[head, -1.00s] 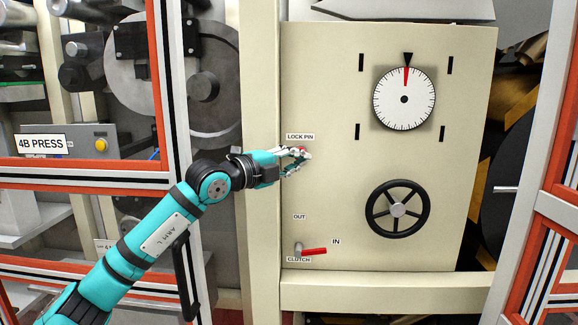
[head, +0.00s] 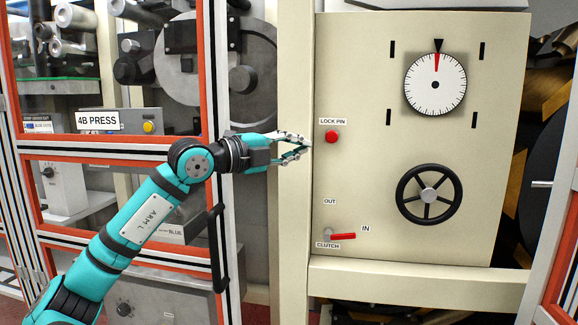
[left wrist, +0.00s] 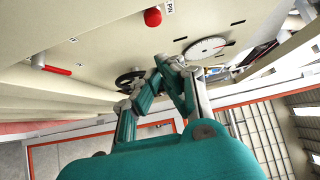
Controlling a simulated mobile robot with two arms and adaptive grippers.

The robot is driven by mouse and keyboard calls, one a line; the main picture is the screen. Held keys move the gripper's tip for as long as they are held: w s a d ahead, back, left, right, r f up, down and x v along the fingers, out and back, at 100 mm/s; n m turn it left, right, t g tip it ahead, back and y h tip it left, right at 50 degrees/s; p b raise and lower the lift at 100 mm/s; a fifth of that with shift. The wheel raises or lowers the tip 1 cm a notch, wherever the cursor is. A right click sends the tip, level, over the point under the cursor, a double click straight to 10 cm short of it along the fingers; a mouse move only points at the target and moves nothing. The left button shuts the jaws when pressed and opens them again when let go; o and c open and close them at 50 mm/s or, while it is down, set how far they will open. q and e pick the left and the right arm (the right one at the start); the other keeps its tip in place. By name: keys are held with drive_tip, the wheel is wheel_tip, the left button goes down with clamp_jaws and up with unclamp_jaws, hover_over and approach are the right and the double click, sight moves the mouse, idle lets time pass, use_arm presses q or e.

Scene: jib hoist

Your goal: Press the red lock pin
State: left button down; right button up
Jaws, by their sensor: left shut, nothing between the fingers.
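The red lock pin (head: 331,137) is a round red knob on the cream panel (head: 350,60), just under the LOCK PIN label. It also shows in the left wrist view (left wrist: 153,17), at the top. My left gripper (head: 307,145) is shut and empty, a little left of the pin at the panel's left edge. A gap shows between its fingertips and the pin. The gripper's fingers (left wrist: 172,62) also show in the left wrist view, pointing up toward the panel. My right gripper is not in view.
A white dial (head: 435,84) with a red pointer sits at the panel's upper right. A black handwheel (head: 429,194) is below it. A red clutch lever (head: 342,236) points toward IN at the lower left.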

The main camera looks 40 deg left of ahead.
use_arm(q)
drive_tip(key=shift+b+v, duration=0.35)
drive_tip(key=shift+v, duration=0.5)
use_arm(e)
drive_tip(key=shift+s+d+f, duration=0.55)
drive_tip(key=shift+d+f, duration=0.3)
use_arm(q)
drive_tip(key=shift+s+d+r, duration=0.1)
drive_tip(key=shift+s+d, duration=0.05)
